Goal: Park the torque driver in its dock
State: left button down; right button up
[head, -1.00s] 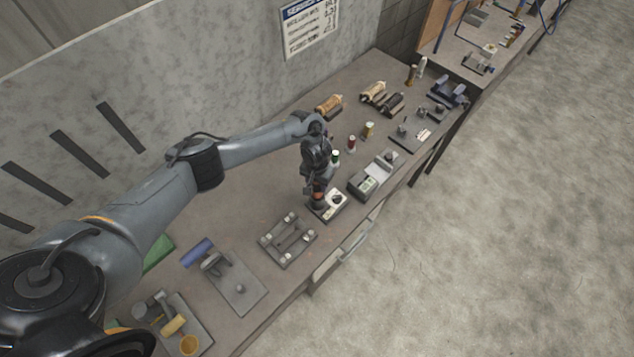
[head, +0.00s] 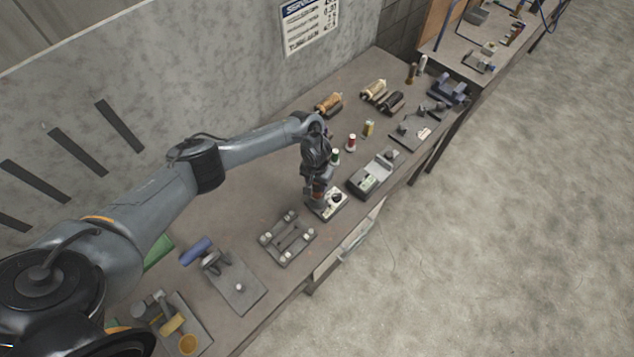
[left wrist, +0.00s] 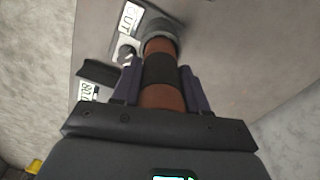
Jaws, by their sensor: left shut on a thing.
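My left gripper (head: 317,178) is shut on the torque driver, an upright orange-brown cylinder (head: 318,188) with a dark band. In the left wrist view the driver (left wrist: 160,73) stands between the two fingers of the gripper (left wrist: 160,88). Its far end meets a round grey cup (left wrist: 161,29), which looks like the dock. In the head view this grey cup (head: 314,202) is directly under the driver, beside a white-labelled plate with a black knob (head: 337,199). How deep the driver's end sits in the cup is hidden. My right gripper is out of view.
A grey box fixture (head: 366,183) stands close to the right of the cup. A grey fixture with several pale posts (head: 288,240) lies nearer, to the left. Small spools (head: 351,142) stand behind. The bench between the wall and the fixtures is mostly clear.

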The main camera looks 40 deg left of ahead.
pick_arm(q)
jog(key=shift+f, duration=0.35)
dwell(0.3)
jog(key=c, duration=0.7)
grip_release()
jog(key=shift+o, duration=1)
